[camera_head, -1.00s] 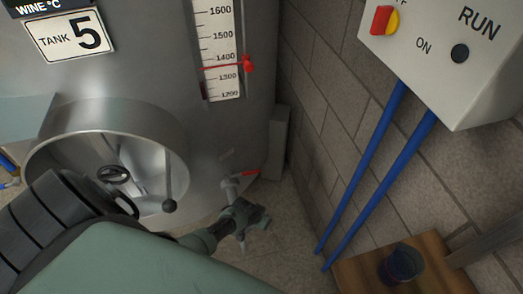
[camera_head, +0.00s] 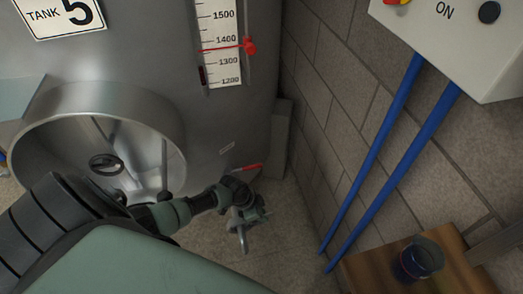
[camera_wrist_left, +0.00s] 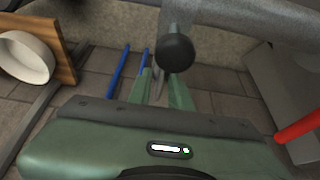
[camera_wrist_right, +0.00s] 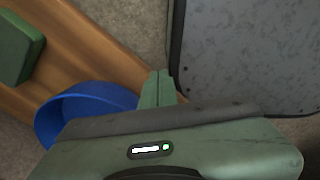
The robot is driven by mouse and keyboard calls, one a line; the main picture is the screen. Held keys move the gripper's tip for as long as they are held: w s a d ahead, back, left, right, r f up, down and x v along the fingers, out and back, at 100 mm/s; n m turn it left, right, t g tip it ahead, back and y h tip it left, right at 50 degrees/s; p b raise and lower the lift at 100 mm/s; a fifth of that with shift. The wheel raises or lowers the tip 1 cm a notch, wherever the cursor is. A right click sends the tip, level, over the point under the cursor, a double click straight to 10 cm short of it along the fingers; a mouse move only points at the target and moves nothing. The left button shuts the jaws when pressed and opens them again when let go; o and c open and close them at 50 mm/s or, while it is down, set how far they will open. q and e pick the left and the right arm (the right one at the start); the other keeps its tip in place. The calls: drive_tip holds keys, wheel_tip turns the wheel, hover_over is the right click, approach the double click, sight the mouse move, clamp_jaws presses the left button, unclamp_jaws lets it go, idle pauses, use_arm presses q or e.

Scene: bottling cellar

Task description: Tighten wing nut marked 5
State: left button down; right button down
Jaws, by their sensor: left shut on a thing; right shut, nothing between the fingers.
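The tank marked 5 (camera_head: 120,55) fills the left of the head view, with a round opening (camera_head: 172,150) low on its front. A dark handwheel (camera_head: 105,163) shows inside the opening. I cannot make out a wing nut marked 5. My left gripper (camera_head: 243,222) is below the tank's red lever (camera_head: 247,167). It is shut on a thin pale thing, which I see between the fingers in the left wrist view (camera_wrist_left: 159,88) but cannot identify. A dark ball knob (camera_wrist_left: 175,52) is just in front of it. My right gripper (camera_wrist_right: 158,88) is shut and empty.
A control box (camera_head: 450,40) with blue pipes (camera_head: 400,165) is on the block wall at right. A wooden board (camera_head: 365,275) holds a dark blue cup (camera_head: 418,260). The right wrist view shows a blue bowl (camera_wrist_right: 60,110) and a green block (camera_wrist_right: 18,48).

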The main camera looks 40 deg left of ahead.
use_arm(q)
drive_tip(key=shift+w, duration=0.1)
idle(0.4)
drive_tip(key=c, duration=1.3)
unclamp_jaws()
drive_tip(key=shift+d, duration=0.1)
drive_tip(key=p+v, duration=0.6)
drive_tip(key=v, duration=0.1)
drive_tip(key=shift+r+p, duration=0.35)
drive_tip(key=shift+p, duration=0.05)
